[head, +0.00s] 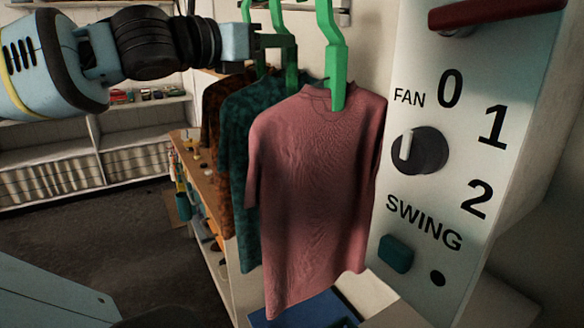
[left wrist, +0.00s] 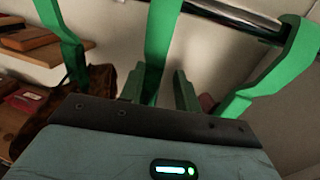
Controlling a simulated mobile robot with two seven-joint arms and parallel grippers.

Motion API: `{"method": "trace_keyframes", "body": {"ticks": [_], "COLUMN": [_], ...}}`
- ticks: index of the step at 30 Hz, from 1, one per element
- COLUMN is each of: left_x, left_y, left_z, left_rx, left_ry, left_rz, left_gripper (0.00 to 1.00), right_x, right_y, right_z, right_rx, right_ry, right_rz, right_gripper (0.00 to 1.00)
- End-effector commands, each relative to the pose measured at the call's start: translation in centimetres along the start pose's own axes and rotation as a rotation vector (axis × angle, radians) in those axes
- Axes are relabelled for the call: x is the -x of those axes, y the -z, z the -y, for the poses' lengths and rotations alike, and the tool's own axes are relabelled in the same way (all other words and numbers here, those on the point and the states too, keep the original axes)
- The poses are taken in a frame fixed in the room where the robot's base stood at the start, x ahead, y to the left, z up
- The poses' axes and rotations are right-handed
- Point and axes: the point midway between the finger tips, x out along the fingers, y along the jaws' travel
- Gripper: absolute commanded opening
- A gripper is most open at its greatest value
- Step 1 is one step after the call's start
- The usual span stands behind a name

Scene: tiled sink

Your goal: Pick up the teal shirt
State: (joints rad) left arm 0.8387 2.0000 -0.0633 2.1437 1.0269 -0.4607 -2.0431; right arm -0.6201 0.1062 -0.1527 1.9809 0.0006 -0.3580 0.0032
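The teal shirt (head: 238,130) hangs on a green hanger, between a brown-orange shirt and a pink shirt. The pink shirt in front hides much of it. My left gripper (head: 280,41) is up at hanger height, level with the hanger above the teal shirt. In the left wrist view its two fingers (left wrist: 160,90) stand apart, with the middle green hanger (left wrist: 160,40) close to them, nearer the left finger. I cannot tell whether the hanger is between the fingers or just beyond them. The gripper looks open. My right gripper is not in view.
The pink shirt (head: 315,190) on its green hanger (head: 332,60) is close on the right. The brown-orange shirt (head: 214,100) is behind. A metal rail (left wrist: 225,15) carries the hangers. A white panel (head: 450,160) with a fan knob stands right. A wooden shelf (head: 205,180) stands below.

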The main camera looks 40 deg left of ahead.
Motion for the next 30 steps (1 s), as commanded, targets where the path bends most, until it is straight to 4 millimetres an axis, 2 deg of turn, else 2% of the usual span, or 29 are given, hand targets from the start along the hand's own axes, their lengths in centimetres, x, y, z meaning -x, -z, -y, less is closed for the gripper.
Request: {"method": "trace_keyframes", "body": {"ticks": [3, 12, 24, 30], "left_x": [-0.9, -1.3, -5.4, -6.2], "left_y": [0.3, 0.2, 1.0, 0.8], "left_z": [0.0, -0.1, -0.7, -0.6], "left_rx": [0.001, 0.001, 0.000, 0.001], "left_ry": [0.001, 0.000, -0.002, 0.001], "left_rz": [-0.004, -0.001, -0.006, -0.002], "left_gripper": [0.33, 0.33, 0.33, 0.33], "right_x": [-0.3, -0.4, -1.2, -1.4], "right_y": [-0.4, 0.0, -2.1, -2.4], "right_z": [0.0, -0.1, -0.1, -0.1], "right_rx": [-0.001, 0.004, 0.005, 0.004], "right_ry": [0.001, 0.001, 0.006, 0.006], "right_rz": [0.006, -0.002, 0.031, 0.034], "right_gripper": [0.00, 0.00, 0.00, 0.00]}}
